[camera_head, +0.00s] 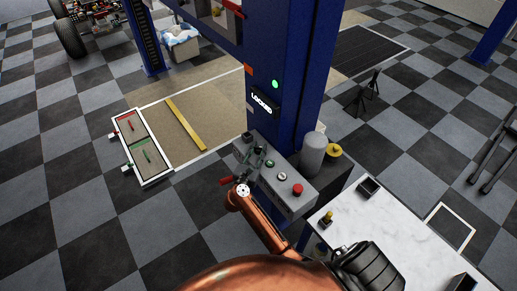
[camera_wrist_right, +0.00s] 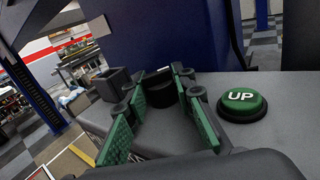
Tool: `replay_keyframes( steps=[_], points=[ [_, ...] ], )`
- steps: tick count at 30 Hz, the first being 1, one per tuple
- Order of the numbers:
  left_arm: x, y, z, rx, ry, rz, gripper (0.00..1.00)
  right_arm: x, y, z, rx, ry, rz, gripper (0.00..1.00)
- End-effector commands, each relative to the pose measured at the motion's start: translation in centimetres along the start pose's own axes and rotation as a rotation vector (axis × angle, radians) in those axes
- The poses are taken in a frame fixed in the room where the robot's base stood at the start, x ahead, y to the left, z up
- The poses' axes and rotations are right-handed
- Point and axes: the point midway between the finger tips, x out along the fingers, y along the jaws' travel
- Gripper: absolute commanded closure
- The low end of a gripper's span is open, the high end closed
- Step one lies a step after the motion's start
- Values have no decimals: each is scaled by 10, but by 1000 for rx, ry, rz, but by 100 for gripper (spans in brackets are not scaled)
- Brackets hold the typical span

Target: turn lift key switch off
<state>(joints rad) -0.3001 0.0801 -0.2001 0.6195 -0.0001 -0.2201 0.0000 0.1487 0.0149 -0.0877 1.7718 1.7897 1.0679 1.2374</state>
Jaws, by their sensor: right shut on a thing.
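The lift control box (camera_head: 290,201) is a grey box on the blue lift column. My right gripper (camera_head: 256,153) is at its far left end, reached by my copper-coloured arm. In the right wrist view, the green-padded fingers of the right gripper (camera_wrist_right: 158,98) stand on either side of a black round knob, which looks like the key switch (camera_wrist_right: 160,91). The gripper is shut on it. A green UP button (camera_wrist_right: 242,102) is to the right of the fingers, apart from them. In the head view the fingers partly cover the switch, and its turn angle cannot be told. My left gripper is not in view.
A LOCKED display (camera_head: 262,102) and a green light (camera_head: 275,84) are on the column (camera_head: 290,60). A red button (camera_head: 297,189) is on the box. A grey cylinder (camera_head: 313,154) stands behind it. A white-topped table (camera_head: 390,226) is at right.

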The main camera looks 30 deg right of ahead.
Motion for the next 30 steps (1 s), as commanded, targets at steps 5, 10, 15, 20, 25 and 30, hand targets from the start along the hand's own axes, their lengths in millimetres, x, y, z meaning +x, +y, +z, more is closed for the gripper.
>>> replay_keyframes(
  steps=[5, 10, 15, 20, 25, 30],
  points=[
    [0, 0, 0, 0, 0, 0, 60, 0, -1, -2, 1, 2, -3, 76],
    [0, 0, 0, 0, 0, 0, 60, 0, -1, -1, 0, 2, -3, 64],
    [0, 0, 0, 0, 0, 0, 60, 0, 0, -1, 0, 1, -3, 59],
    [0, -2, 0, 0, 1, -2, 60, 0, 0, -1, 0, 1, -2, 59],
    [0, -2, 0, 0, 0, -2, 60, -14, 0, -2, 2, 3, -2, 59],
    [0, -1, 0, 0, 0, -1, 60, -43, 0, -2, 1, 5, -3, 59]
  ],
)
